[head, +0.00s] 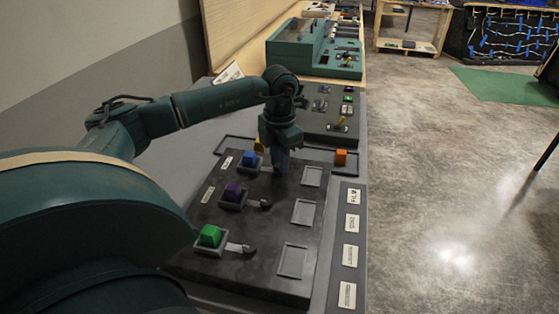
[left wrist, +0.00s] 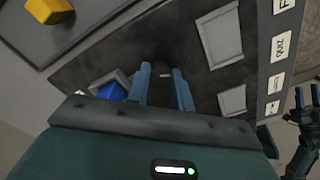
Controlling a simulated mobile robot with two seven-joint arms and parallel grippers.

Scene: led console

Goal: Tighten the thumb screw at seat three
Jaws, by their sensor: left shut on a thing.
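The dark board (head: 265,235) holds a blue block (head: 249,158), a purple block (head: 231,190) and a green block (head: 209,236), each in a grey seat. A black thumb screw (head: 265,204) sits right of the purple block and another (head: 248,250) right of the green one. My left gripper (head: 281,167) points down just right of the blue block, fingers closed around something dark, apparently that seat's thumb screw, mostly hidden. In the left wrist view its blue fingers (left wrist: 163,82) straddle that spot, the blue block (left wrist: 112,91) beside them. I cannot read which seat is three.
Another console (head: 325,112) stands behind. My right gripper (left wrist: 300,125) shows partly at the left wrist view's right edge.

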